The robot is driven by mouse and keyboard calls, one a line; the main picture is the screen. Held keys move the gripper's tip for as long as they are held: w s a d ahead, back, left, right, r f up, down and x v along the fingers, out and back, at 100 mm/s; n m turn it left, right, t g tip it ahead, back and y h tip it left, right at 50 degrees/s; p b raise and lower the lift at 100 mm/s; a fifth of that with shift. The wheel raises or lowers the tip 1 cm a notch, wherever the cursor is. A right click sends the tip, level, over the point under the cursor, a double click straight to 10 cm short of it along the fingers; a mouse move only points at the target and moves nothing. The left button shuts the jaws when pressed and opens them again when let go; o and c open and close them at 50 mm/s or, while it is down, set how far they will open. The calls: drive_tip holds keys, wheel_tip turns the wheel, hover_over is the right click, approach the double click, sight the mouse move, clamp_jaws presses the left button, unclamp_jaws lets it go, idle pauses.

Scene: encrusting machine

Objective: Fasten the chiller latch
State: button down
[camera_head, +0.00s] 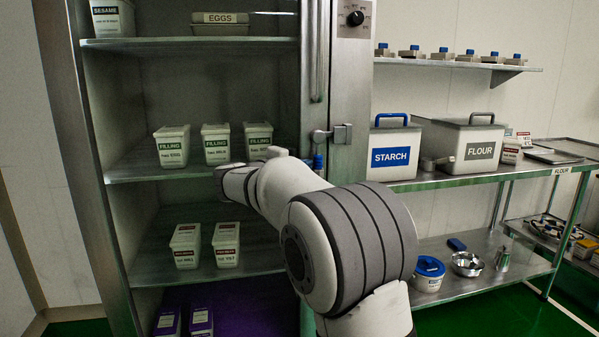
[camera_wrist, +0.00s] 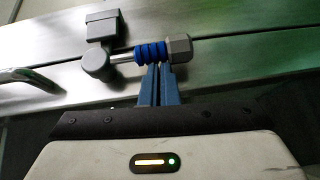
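The chiller (camera_head: 92,150) is the tall metal cabinet with stocked shelves at the left of the head view. Its latch (camera_head: 342,133) sits at the seam between two metal uprights, beside the long vertical door handle (camera_head: 318,60). In the wrist view, the latch block (camera_wrist: 101,27) is on the upper panel. A lever with a blue ribbed grip (camera_wrist: 150,52) and grey end knob (camera_wrist: 179,49) extends right from a round pivot. My gripper (camera_wrist: 161,68) has its two blue fingers close together, tips at the grip's lower edge. Exact contact is unclear. The head view mostly hides my gripper behind my arm.
A metal rack at the right holds a starch bin (camera_head: 390,155), a flour bin (camera_head: 468,148) and a blue-lidded pot (camera_head: 429,273). A wall shelf (camera_head: 460,64) carries several small containers. Filling tubs (camera_head: 172,147) stand inside the chiller. Green floor (camera_head: 470,318) shows below the rack.

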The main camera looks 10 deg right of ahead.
drive_tip(key=shift+s+d+f, duration=0.1)
drive_tip(key=shift+f, duration=0.15)
idle(0.3)
drive_tip(key=w+a+f+p+v, duration=0.1)
drive_tip(key=w+v, duration=0.1)
drive_tip(key=v, duration=1.1)
drive_tip(key=shift+w+a+r+p, duration=0.15)
drive_tip(key=shift+w+a+p, duration=0.05)
drive_tip(key=shift+a+p, duration=0.2)
